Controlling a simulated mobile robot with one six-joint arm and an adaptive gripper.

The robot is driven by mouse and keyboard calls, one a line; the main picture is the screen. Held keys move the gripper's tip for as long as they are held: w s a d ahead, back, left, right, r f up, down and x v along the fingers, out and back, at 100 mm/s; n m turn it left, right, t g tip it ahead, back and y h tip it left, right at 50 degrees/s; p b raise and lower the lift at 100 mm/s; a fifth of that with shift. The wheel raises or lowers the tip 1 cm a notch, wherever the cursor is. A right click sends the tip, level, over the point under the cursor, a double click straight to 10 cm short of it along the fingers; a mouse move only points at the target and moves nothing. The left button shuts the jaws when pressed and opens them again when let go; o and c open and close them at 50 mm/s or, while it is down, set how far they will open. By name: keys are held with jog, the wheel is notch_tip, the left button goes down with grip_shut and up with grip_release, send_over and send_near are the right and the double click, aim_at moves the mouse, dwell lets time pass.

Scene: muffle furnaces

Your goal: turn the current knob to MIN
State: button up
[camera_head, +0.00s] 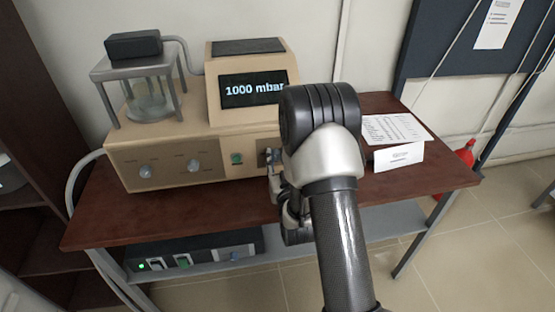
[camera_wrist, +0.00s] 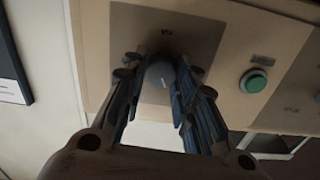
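The beige furnace unit (camera_head: 215,135) stands on a brown table, with its display reading 1000 mbar. My gripper (camera_head: 272,157) is at the right end of its front panel and hides most of what is there. In the wrist view a round grey knob (camera_wrist: 160,76) with a light pointer line sits on a dark panel patch. My gripper (camera_wrist: 162,66) has one finger on each side of this knob, with the fingers apart. A narrow gap seems to show on both sides. The small label above the knob is too blurred to read.
A green button (camera_wrist: 253,81) is beside the knob. Two more knobs (camera_head: 145,172) (camera_head: 193,166) are further left on the panel. A glass chamber (camera_head: 148,98) stands on the unit's left. A black box (camera_head: 195,249) sits on the lower shelf.

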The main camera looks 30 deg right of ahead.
jog(key=c, duration=0.5)
jog(key=shift+n, duration=0.3)
jog(key=n, duration=0.5)
jog(key=shift+a+n, duration=0.1)
jog(key=shift+n, duration=0.2)
jog(key=n, duration=0.5)
jog(key=shift+n, duration=0.3)
jog(key=o, duration=1)
jog(key=shift+o, duration=0.2)
